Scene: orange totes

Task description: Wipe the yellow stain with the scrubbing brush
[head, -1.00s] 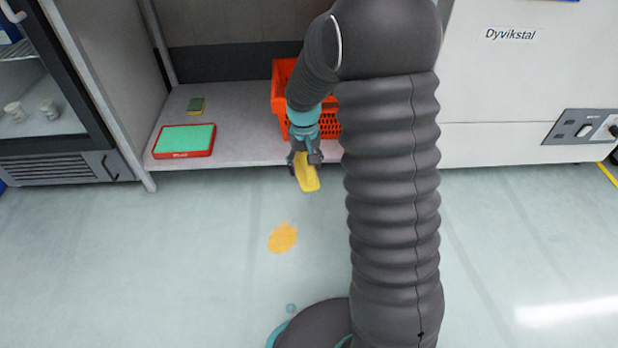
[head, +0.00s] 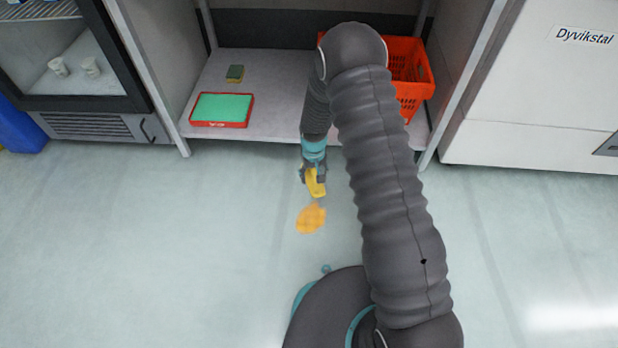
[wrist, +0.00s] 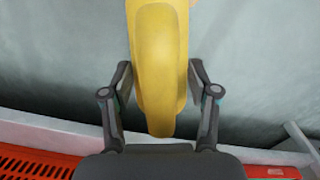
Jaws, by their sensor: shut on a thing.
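The yellow stain (head: 311,218) is an orange-yellow patch on the pale floor, in the middle of the head view. My gripper (head: 313,178) is just beyond it, pointing down, and is shut on the yellow scrubbing brush (head: 317,187). In the head view the brush's lower end shows right beside the stain's far edge; I cannot tell whether it touches the floor. In the wrist view the brush (wrist: 160,65) is between the two fingers (wrist: 160,95), its yellow back toward the camera. Its bristles are hidden, and the stain does not show there.
A glass-front fridge (head: 95,105) stands left. The floor around the stain is clear.

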